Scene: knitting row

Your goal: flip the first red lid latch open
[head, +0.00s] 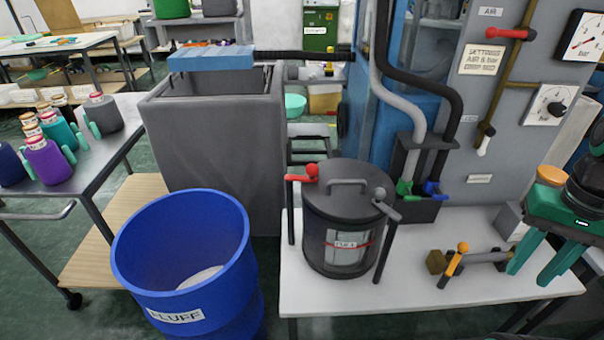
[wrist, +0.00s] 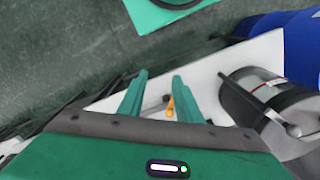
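The red lid latch (head: 302,174) is a red lever with a round knob on a dark post, at the left edge of the dark lidded pot (head: 325,235). Its lever lies roughly level, with the knob near the lid rim. A second, grey latch (head: 385,207) sits on the pot's right side. The pot also shows at the right of the wrist view (wrist: 285,100); I cannot make out the red latch there. My green gripper (head: 531,277) is at the far right in the head view, well apart from the pot. Its fingers (wrist: 153,100) are spread with nothing held.
The pot stands on a white table (head: 430,295). An orange-knobbed lever (head: 456,260) on a grey fitting lies between pot and gripper. A blue FLUFF barrel (head: 190,265) stands left of the table. Hoses and a grey panel (head: 530,70) rise behind.

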